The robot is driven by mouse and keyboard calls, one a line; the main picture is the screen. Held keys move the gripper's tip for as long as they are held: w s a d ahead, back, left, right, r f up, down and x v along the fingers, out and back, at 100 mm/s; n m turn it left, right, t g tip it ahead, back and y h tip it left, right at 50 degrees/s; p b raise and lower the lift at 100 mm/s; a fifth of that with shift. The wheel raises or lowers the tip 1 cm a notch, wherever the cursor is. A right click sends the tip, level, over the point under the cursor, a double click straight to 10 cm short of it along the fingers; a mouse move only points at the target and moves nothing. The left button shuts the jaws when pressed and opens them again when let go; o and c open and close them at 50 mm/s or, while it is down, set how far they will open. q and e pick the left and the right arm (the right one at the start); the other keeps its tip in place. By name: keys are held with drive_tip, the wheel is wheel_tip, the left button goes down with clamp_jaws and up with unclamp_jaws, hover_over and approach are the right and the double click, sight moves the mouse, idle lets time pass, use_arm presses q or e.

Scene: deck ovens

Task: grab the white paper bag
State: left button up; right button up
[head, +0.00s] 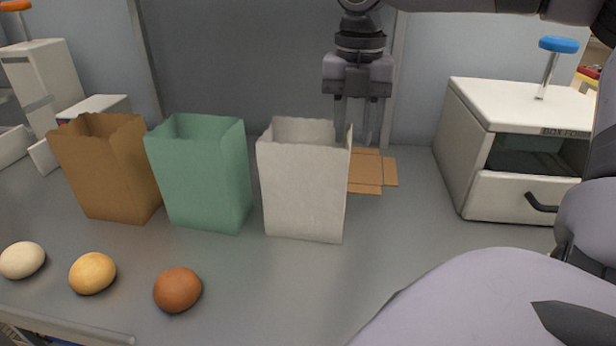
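The white paper bag (303,190) stands upright and open-topped on the grey counter, right of the green and brown bags. My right gripper (355,138) points down at the bag's right edge. Its two fingers are apart, one overlapping the bag's top right corner and the other just outside to the right. I cannot tell whether either finger touches the paper. My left gripper is not in view.
The green bag (205,180) and brown bag (112,175) stand to the left. Three bread rolls (92,273) lie in front. Flat brown cardboard (372,172) lies behind the white bag. A white box with a drawer (520,195) stands at right.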

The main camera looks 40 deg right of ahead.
sight(347, 172)
wheel_tip(347, 172, down, 6)
drive_tip(key=shift+w+a+r, duration=0.1)
drive_tip(key=shift+w+r, duration=0.05)
drive_tip(key=shift+r, duration=0.05)
clamp_jaws()
